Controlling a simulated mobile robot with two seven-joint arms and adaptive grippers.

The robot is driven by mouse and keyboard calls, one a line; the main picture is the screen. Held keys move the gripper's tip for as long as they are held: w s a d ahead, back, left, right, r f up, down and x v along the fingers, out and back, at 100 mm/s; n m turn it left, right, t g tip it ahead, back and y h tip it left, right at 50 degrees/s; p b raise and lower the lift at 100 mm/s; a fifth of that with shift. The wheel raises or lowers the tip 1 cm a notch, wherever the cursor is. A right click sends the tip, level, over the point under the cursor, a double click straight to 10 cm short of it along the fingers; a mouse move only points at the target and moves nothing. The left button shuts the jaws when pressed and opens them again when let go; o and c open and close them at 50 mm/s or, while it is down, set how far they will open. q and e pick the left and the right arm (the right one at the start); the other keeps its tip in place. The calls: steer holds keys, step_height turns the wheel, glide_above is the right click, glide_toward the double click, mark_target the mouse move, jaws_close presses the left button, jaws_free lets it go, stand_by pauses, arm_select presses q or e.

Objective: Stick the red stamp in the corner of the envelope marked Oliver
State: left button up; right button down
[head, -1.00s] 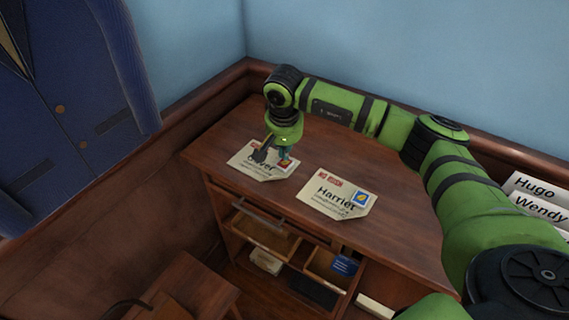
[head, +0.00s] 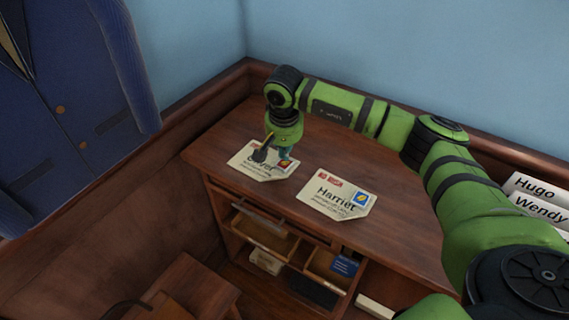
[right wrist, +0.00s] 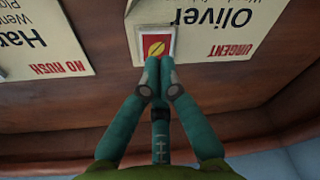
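The envelope marked Oliver (head: 256,170) lies on the wooden desk, partly hidden by my right gripper (head: 284,156). In the right wrist view the Oliver envelope (right wrist: 212,38) has a red URGENT mark. The red stamp (right wrist: 157,45), with a yellow emblem and pale border, lies over the envelope's corner opposite that mark. My right gripper's fingertips (right wrist: 159,62) are together at the stamp's near edge and appear to pinch it. I cannot tell whether the stamp touches the paper. My left gripper is not in view.
The Harriet envelope (head: 335,196), marked NO RUSH, lies beside it with a blue-and-yellow stamp (head: 361,198). Envelopes marked Hugo and Wendy (head: 540,198) are at the far right. Open drawers (head: 262,238) are below the desktop. A blue coat (head: 75,95) hangs at left.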

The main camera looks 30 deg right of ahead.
mark_target(285, 164)
steer(key=shift+f+b, duration=0.8)
steer(key=shift+f, duration=0.25)
steer(key=shift+s+f, duration=0.1)
steer(key=shift+f, duration=0.05)
stand_by(1.0)
step_height(285, 164, up, 2)
steer(key=shift+r+p, duration=0.1)
steer(key=shift+p, duration=0.45)
steer(key=shift+r+p, duration=1.4)
steer(key=shift+r, duration=1.1)
